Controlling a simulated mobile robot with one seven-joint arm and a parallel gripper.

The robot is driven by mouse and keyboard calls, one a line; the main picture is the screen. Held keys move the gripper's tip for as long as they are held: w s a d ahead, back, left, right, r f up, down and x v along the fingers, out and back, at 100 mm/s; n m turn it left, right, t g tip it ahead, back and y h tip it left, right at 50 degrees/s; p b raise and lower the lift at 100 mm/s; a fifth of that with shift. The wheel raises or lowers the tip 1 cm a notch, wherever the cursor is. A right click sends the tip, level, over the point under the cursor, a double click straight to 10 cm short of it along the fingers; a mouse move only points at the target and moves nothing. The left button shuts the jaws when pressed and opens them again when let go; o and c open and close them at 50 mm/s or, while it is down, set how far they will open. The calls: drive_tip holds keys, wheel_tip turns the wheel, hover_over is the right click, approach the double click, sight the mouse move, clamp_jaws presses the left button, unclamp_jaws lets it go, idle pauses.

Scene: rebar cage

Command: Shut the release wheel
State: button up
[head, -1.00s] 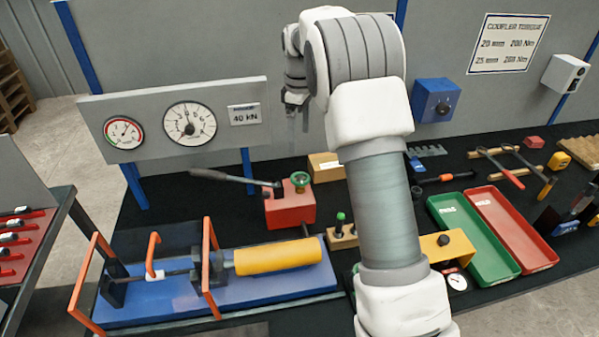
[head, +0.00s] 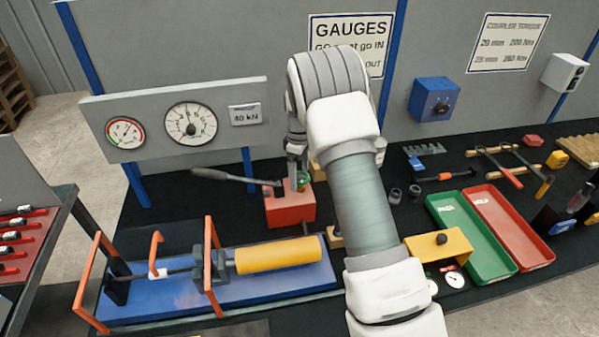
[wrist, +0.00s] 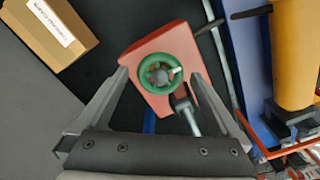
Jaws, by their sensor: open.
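The release wheel (wrist: 160,73) is a small green handwheel on top of a red pump block (wrist: 187,103). In the head view the wheel (head: 303,180) is partly hidden by my gripper, and the red block (head: 290,210) stands behind the yellow cylinder. My gripper (head: 297,178) points down over the block. In the wrist view my gripper (wrist: 165,73) is open, with one finger on each side of the wheel and a gap to it on both sides. I cannot tell how far the fingertips are above the wheel.
The pump's grey lever (head: 225,176) sticks out to the left. A blue bed (head: 150,310) with a yellow cylinder (head: 278,255) and orange guards lies in front. A cardboard box (wrist: 50,30) is close by. Two dials (head: 190,124) hang on the panel behind.

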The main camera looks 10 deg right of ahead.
drive_tip(key=c, duration=1.4)
drive_tip(key=shift+o, duration=0.2)
